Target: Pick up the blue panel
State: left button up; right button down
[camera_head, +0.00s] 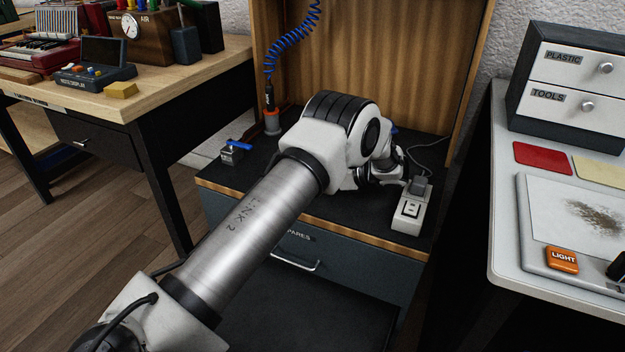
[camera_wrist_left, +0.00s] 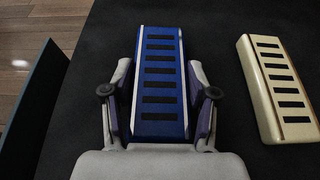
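The blue panel (camera_wrist_left: 160,69), a long blue piece with a row of black slots, lies lengthwise in the left wrist view. My left gripper (camera_wrist_left: 160,100) has its two fingers spread, one along each long side of the panel. Any gap between fingers and panel is very narrow, and contact is hard to judge. The panel's near end is hidden by the gripper body. In the head view my left arm reaches over the cabinet and hides most of the gripper. I cannot make out the panel there. My right gripper is not in view.
A cream panel (camera_wrist_left: 277,88) with similar slots lies right of the blue one on the dark surface. In the head view, a white switch box (camera_head: 411,209) stands near the cabinet's right edge. A blue-handled vise (camera_head: 234,152) stands at its left.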

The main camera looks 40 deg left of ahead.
pick_arm(q)
jog(key=shift+c, duration=0.7)
